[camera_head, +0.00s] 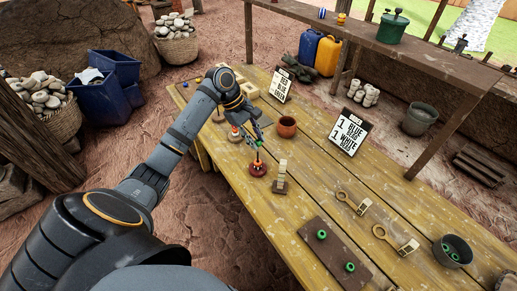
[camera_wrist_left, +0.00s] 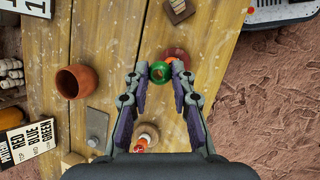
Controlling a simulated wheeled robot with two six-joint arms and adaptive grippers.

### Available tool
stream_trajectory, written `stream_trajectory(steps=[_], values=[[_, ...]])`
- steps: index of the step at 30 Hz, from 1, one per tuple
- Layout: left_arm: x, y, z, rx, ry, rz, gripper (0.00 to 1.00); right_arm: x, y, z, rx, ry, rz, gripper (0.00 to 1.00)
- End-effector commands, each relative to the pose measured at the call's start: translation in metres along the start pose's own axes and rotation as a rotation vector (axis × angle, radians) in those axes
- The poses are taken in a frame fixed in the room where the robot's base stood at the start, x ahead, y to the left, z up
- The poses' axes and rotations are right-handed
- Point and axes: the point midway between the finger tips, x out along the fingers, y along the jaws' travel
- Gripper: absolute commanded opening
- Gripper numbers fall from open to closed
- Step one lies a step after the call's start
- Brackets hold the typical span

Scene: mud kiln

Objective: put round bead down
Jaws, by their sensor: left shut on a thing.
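My left gripper (camera_head: 258,146) reaches over the wooden table from the left. In the left wrist view its fingers (camera_wrist_left: 159,78) are shut on a green round bead (camera_wrist_left: 159,72). Below it is a red round stand (camera_head: 259,170) with a short stack on top. The stand also shows in the wrist view (camera_wrist_left: 177,55), partly hidden by the bead. Whether the bead touches the stand cannot be told. Another stand with an orange and white top (camera_wrist_left: 147,136) is between the fingers' bases. My right gripper is not in view.
A clay pot (camera_head: 287,127) and a small block stand (camera_head: 281,178) are near the gripper. A dark board (camera_head: 334,255) with green rings, a bucket (camera_head: 453,252), two wooden-handled tools and sign cards (camera_head: 349,131) stand on the table. The right middle is mostly clear.

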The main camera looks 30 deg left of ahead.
Motion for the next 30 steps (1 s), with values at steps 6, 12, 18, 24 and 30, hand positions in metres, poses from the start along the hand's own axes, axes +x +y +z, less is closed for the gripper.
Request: stream_trajectory(steps=[6,12,18,24,30], values=[[0.041,-0.01,-0.016,-0.005,-0.006,-0.003,0.08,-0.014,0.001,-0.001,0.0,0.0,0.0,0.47],[0.068,-0.017,-0.028,-0.001,-0.001,-0.002,0.08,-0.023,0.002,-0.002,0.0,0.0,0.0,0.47],[0.072,-0.018,-0.03,0.001,0.0,0.0,0.08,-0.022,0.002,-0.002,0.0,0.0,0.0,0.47],[0.073,-0.018,-0.03,0.001,0.0,-0.001,0.08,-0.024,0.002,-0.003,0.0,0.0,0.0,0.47],[0.075,-0.018,-0.031,0.001,0.0,0.0,0.4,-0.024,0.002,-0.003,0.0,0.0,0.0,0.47]])
